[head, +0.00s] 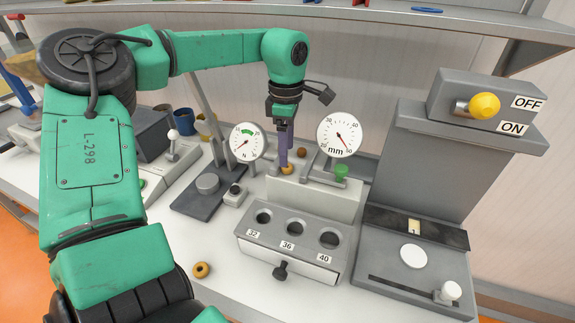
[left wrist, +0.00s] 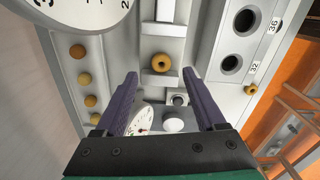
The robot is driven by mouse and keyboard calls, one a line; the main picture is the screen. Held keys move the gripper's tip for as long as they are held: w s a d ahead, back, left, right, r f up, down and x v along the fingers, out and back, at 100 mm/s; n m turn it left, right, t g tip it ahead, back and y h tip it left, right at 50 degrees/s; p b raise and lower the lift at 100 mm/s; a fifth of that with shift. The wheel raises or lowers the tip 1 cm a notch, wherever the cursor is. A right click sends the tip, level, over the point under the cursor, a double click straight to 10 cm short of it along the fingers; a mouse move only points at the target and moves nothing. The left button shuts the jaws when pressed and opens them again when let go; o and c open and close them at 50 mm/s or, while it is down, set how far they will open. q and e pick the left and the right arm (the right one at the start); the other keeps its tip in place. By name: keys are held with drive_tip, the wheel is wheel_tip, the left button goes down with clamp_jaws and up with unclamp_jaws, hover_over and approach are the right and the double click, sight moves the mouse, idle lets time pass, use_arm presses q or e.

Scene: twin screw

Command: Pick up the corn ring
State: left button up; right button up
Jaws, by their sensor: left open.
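A small yellow-orange ring (head: 287,170) sits on a pale block between the two dials, at my left gripper's fingertips. In the left wrist view the ring (left wrist: 161,63) lies on a light raised plate, its dark hole facing the camera. My left gripper (head: 284,160) points down with purple fingers. In the left wrist view its fingers (left wrist: 160,76) are apart, with the ring centred just beyond the tips and nothing held. A second similar ring (head: 201,270) lies on the white bench in front; it also shows in the left wrist view (left wrist: 250,89). My right gripper is not in view.
A grey box with holes marked 32, 36 and 40 (head: 290,241) stands in front. The N dial (head: 246,142) and mm dial (head: 339,135) flank the gripper closely. A tall grey ON/OFF machine (head: 425,165) stands right. Several yellow balls (left wrist: 85,79) line the wrist view's left.

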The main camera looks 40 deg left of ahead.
sight(287, 169)
use_arm(q)
wheel_tip(287, 169, down, 4)
drive_tip(key=shift+s+d+f+p, duration=0.1)
drive_tip(key=shift+p, duration=0.5)
drive_tip(key=c, duration=1)
